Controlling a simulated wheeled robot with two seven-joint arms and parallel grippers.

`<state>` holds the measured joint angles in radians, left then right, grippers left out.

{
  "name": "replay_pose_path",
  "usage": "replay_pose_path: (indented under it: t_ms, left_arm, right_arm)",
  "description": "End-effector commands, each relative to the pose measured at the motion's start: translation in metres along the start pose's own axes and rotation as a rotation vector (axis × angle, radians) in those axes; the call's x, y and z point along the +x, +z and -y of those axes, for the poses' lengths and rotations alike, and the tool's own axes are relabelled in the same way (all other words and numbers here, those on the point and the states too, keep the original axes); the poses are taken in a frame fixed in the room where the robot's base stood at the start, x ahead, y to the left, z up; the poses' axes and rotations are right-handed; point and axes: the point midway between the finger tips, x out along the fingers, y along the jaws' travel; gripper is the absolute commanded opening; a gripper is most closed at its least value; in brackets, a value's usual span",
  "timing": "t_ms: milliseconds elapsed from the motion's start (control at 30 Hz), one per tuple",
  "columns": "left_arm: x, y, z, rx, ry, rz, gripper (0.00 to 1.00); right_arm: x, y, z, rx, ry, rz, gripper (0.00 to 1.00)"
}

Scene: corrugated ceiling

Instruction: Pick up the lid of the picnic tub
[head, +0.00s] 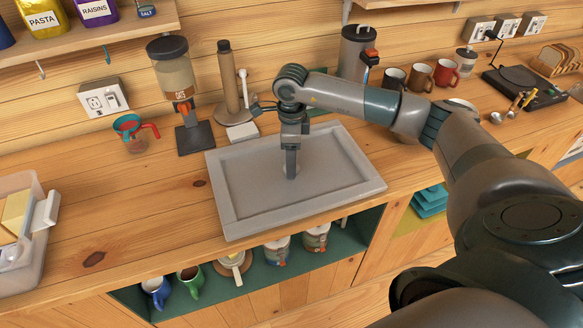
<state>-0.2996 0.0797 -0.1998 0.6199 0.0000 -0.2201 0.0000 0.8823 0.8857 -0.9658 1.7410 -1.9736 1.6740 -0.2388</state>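A clear plastic tub (18,272) with a white latch (46,211) stands at the left edge of the counter, cut off by the picture. Yellowish blocks (15,213) show in it. I cannot tell whether a lid is on it, and I see no separate lid that I can be sure of. My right gripper (291,172) points down over the grey rectangular basin (228,205) in the middle, well to the right of the tub. Its fingers show as one narrow dark shape, so its opening is unclear. My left gripper is out of view.
Several mugs (420,77) and a black appliance (523,88) are at the back right. The counter (125,200) between tub and basin is clear.

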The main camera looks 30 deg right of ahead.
Motion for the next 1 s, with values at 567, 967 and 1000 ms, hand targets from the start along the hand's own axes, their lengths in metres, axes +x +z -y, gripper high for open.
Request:
replay_pose_path:
  t_ms: [567, 967, 1000]
  left_arm:
    - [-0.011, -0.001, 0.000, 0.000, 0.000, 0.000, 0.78]
    - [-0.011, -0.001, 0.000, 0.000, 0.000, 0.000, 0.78]
    - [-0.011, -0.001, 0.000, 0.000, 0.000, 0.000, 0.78]
  right_arm:
    - [0.022, 0.000, 0.000, 0.000, 0.000, 0.002, 0.58]
    - [0.021, 0.000, 0.000, 0.000, -0.001, 0.002, 0.09]
    - [0.021, 0.000, 0.000, 0.000, -0.001, 0.002, 0.09]
